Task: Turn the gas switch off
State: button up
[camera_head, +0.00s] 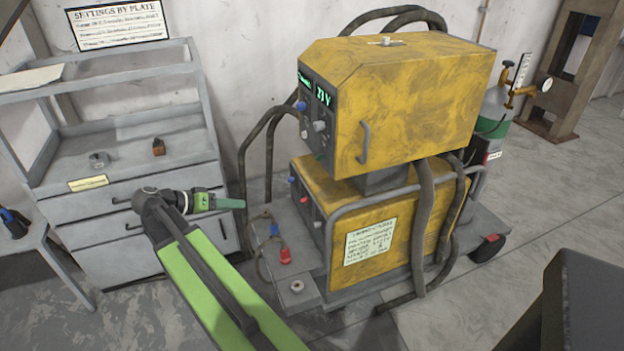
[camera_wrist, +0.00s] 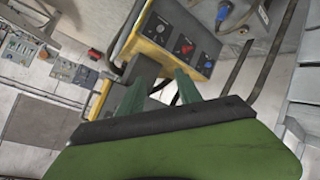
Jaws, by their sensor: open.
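The yellow welding machine (camera_head: 410,95) stands right of my gripper (camera_head: 228,203). Its upper unit has a dark panel (camera_head: 318,110) with green displays and knobs. The lower unit (camera_head: 380,225) has a front panel with blue and red parts, seen edge-on. In the wrist view, a dark panel (camera_wrist: 178,38) on a yellow body carries a row of small controls, including a red one (camera_wrist: 185,47) and a blue one (camera_wrist: 208,64). I cannot tell which control is the gas switch, nor its position. My gripper, also in the wrist view (camera_wrist: 160,86), is open and empty, its fingers apart and clear of the panel.
A grey drawer cabinet (camera_head: 130,185) stands at the left. Cables (camera_head: 268,150) hang beside the machine. A red connector (camera_head: 285,256) lies on the cart's front platform (camera_head: 300,292). A gas cylinder (camera_head: 492,125) with a gauge stands behind at right.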

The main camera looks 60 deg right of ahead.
aim_at(320, 157)
jog(key=s+d+r+m+g+h+b, duration=0.3)
jog(key=s+d+r+m+g+h, duration=0.15)
jog(key=d+r+m, duration=0.45)
jog(key=f+x, duration=0.2)
jog(key=x, duration=1.5)
jog(key=shift+d+n+g, duration=0.35)
jog(key=shift+n, duration=0.05)
jog(key=shift+s+y, duration=0.1)
jog(key=shift+y, duration=0.15)
jog(key=shift+c, duration=0.2)
